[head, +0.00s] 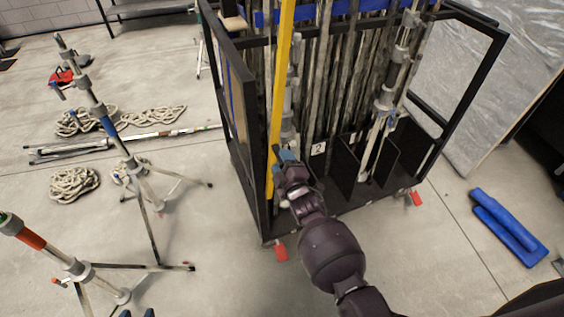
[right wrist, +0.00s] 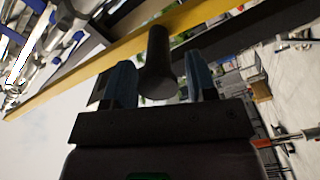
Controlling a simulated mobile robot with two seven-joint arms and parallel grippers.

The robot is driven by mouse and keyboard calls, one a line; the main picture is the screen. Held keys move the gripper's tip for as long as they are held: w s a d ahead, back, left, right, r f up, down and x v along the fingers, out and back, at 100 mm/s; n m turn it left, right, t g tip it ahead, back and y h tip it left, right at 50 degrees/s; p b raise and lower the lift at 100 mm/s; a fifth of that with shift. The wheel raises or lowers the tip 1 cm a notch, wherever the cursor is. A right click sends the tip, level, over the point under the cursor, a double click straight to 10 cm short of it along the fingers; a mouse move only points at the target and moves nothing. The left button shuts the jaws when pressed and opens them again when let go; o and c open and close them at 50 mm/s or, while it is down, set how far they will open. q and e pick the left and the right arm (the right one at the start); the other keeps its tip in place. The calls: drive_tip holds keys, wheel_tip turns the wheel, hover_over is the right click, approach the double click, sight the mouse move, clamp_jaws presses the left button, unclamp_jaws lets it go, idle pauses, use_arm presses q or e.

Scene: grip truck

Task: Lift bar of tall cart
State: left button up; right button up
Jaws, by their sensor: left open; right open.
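The tall cart (head: 243,130) is a black frame full of upright poles, in the middle of the head view. A yellow bar (head: 281,90) stands nearly upright at its near left corner; it also crosses the right wrist view (right wrist: 105,62). My right gripper (head: 286,156) is open beside the lower part of this bar. In the right wrist view a dark rounded cylinder (right wrist: 158,66) lies between its two blue fingers; I cannot tell whether they touch it.
Light stands (head: 110,125) with spread legs and coiled ropes (head: 75,185) are on the floor at left. Blue pads (head: 508,228) lie at right. Red caster parts (head: 281,251) show under the cart. Some floor in front of the cart is clear.

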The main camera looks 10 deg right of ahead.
drive_tip(key=shift+s+d, duration=0.15)
drive_tip(key=shift+s, duration=0.45)
drive_tip(key=s+d+p, duration=0.1)
drive_tip(key=s, duration=0.8)
drive_tip(key=shift+s+d, duration=0.2)
drive_tip(key=shift+d, duration=0.15)
drive_tip(key=s+d+f+m+g+h, duration=0.1)
drive_tip(key=s+d+f+m+g, duration=0.1)
drive_tip(key=s+d+m, duration=0.5)
drive_tip(key=s+d+f+m+g+h, duration=0.2)
drive_tip(key=s+d+m+g, duration=0.2)
drive_tip(key=s, duration=1.2)
drive_tip(key=d+m, duration=0.3)
drive_tip(key=d, duration=0.1)
drive_tip(key=shift+s+f+h, duration=0.2)
drive_tip(key=shift+h, duration=0.1)
